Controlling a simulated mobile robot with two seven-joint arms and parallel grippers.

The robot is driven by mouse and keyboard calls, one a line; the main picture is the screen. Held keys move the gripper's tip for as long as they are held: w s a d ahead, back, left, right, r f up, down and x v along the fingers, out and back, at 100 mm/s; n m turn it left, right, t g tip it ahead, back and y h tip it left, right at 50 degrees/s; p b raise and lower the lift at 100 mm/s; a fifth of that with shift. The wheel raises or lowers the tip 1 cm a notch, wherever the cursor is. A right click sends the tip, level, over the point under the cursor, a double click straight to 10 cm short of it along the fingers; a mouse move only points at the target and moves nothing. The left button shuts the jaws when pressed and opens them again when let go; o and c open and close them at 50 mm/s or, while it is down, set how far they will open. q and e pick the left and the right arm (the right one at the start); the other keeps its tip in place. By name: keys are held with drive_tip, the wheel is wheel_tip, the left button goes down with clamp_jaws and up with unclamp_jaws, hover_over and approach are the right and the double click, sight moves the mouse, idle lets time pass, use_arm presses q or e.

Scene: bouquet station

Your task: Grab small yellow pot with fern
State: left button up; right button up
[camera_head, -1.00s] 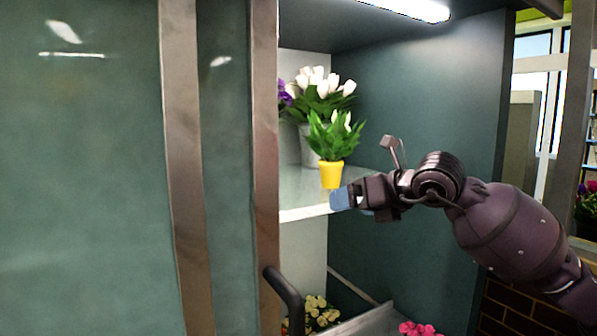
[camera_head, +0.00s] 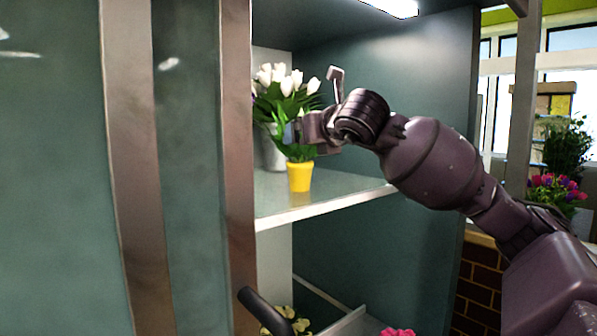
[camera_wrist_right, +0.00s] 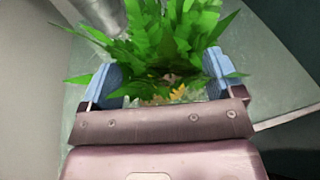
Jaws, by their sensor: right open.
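The small yellow pot (camera_head: 299,176) stands upright on the cabinet shelf (camera_head: 335,203), near its front edge. Its green fern leaves (camera_head: 294,152) rise above it, partly covered by my right gripper (camera_head: 297,130). In the right wrist view my right gripper (camera_wrist_right: 163,82) is open, with its two blue fingers on either side of the fern leaves (camera_wrist_right: 172,35). Some leaves cross the fingers. Only bits of yellow show under the leaves there, so the pot is mostly hidden. My left gripper is not in view.
A grey vase (camera_head: 273,153) with white tulips (camera_head: 287,80) stands just behind the pot. A glass door with a metal frame (camera_head: 236,170) and dark handle (camera_head: 266,310) is at the left. The shelf right of the pot is clear. More flowers (camera_head: 397,332) sit below.

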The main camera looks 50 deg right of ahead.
drive_tip(key=shift+b+x, duration=0.45)
drive_tip(key=shift+x, duration=2.1)
drive_tip(key=shift+s+d+r, duration=0.1)
drive_tip(key=shift+d, duration=0.1)
drive_tip(key=c, duration=1.6)
drive_tip(key=shift+r, duration=0.1)
